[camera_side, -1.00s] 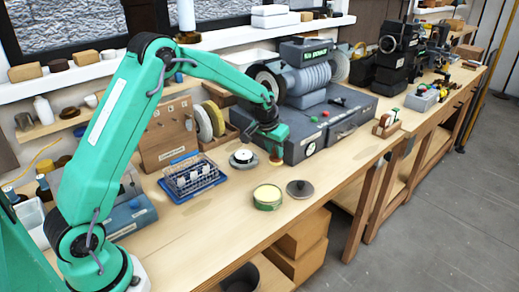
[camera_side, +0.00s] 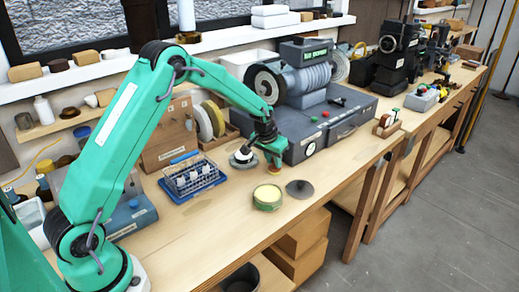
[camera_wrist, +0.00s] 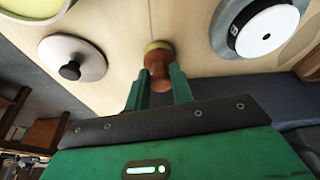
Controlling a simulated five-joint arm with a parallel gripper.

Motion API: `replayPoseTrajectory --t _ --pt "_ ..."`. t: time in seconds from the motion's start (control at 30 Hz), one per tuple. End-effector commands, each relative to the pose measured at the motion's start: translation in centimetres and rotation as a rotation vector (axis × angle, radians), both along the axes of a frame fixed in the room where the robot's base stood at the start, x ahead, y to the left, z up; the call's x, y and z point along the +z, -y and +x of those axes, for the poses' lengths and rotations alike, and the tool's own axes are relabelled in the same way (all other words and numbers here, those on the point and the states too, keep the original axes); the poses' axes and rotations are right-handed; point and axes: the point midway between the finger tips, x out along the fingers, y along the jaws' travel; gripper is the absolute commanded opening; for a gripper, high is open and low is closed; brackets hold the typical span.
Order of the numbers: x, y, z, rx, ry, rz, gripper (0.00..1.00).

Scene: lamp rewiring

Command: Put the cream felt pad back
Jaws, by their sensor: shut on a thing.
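My gripper (camera_side: 273,153) is shut on a small brown turned handle with a pale yellowish round end, which I take to be the felt pad (camera_wrist: 159,47). In the wrist view the handle stands between the two green fingers (camera_wrist: 160,88), with the pale end pointing away from me. In the side view the held pad (camera_side: 274,171) hangs beneath the gripper, close to the bench top; I cannot tell whether it touches. A round green tin with a cream inside (camera_side: 267,197) stands open in front of the gripper. Its rim also shows in the wrist view (camera_wrist: 62,8).
A grey disc lid with a dark knob (camera_side: 300,189) lies right of the tin. A white disc on a black base (camera_side: 242,158) stands left of the gripper. A blue rack (camera_side: 192,181) is farther left, and a grey machine base (camera_side: 335,131) stands behind.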

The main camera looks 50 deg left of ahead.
Motion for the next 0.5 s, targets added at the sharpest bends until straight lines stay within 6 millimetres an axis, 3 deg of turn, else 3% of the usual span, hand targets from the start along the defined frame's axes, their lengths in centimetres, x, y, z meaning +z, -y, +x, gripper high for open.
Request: replayPoseTrajectory --t 0.2,0.23,0.3,0.5 --pt "-0.33 0.00 0.00 0.000 0.000 0.000 0.01" --pt "-0.29 0.00 0.00 0.000 0.000 0.000 0.29" --pt "-0.29 0.00 -0.01 0.000 0.000 0.000 0.43" --pt "-0.29 0.00 -0.01 0.000 0.000 0.000 0.45"
